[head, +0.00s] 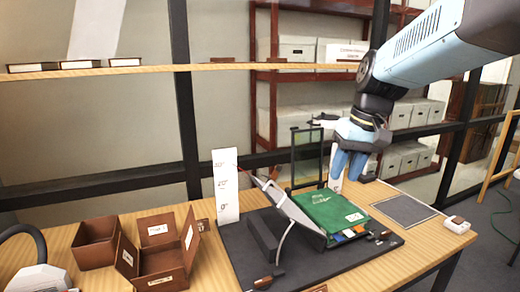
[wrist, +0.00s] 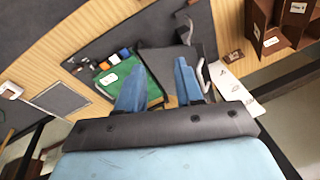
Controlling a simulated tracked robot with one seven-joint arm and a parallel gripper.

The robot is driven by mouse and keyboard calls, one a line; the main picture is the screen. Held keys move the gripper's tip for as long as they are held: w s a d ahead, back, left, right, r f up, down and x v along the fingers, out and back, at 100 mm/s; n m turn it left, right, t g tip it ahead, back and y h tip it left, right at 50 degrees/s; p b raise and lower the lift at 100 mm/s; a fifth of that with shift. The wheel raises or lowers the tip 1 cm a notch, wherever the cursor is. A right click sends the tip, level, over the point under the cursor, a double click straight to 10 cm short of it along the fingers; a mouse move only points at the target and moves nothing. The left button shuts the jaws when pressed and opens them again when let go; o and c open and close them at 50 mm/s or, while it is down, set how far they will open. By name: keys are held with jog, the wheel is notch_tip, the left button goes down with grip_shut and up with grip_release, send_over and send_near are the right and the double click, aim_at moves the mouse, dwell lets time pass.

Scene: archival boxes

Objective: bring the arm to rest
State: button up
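My arm is raised and bent, coming in from the upper right. A gap between gripper and green item seems to show, but its size is hard to tell.
Open brown boxes (head: 157,262) stand at the left of the wooden table. A white scale board (head: 226,186) and a dark upright frame (head: 307,160) stand behind the support. A grey pad (head: 404,210) and small white device (head: 457,225) lie right. A shelf (head: 180,67) runs behind.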

jog(key=s+d+f+m+t+h, duration=0.1)
jog(key=s+d+t, duration=0.3)
jog(key=s, duration=0.7)
jog(key=shift+d+f+h, duration=0.15)
jog(key=shift+d+h, duration=0.05)
jog(key=shift+h, duration=0.4)
jog(key=shift+o, duration=0.4)
dwell(1.6)
